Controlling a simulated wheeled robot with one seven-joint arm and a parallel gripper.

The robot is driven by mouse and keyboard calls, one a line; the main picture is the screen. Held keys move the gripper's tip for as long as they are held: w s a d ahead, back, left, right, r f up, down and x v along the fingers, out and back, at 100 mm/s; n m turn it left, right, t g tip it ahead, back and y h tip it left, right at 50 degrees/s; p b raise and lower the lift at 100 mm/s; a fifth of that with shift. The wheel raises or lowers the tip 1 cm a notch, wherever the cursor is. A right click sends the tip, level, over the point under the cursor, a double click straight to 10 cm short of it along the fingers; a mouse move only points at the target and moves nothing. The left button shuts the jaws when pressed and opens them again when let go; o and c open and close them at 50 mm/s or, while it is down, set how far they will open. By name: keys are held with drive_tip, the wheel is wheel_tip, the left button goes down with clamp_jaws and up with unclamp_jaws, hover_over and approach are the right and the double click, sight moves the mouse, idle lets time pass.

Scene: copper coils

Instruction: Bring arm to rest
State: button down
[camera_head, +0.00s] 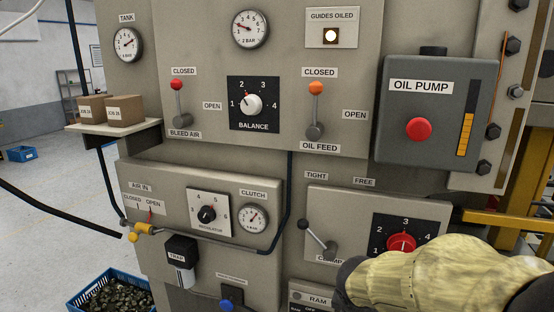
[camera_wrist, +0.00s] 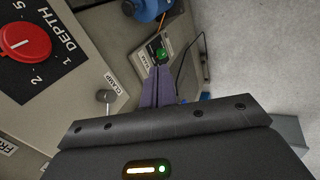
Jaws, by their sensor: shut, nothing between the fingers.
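My gripper (camera_wrist: 158,70) shows in the wrist view as two narrow purple-grey fingers, shut together with nothing between them. The fingertips point at a small panel with a green button (camera_wrist: 160,54); I cannot tell whether they touch it. In the head view my arm, in a pale yellow sleeve, reaches in from the lower right, and its fingers are not visible there. It covers part of the lower right panel, near the red depth knob (camera_head: 401,243) and the RAM panel (camera_head: 318,299).
The oil pump box (camera_head: 430,120) juts out above my arm. A yellow bar (camera_head: 500,219) lies at right. Open floor (camera_head: 50,215) shows at left.

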drive_tip(key=s+f+m+g+y, duration=0.2)
drive_tip(key=s+f+m, duration=0.5)
drive_tip(key=m, duration=0.5)
drive_tip(key=shift+s+a+f+m, duration=0.25)
drive_tip(key=shift+a+f+m, duration=0.05)
drive_tip(key=shift+a+f, duration=0.1)
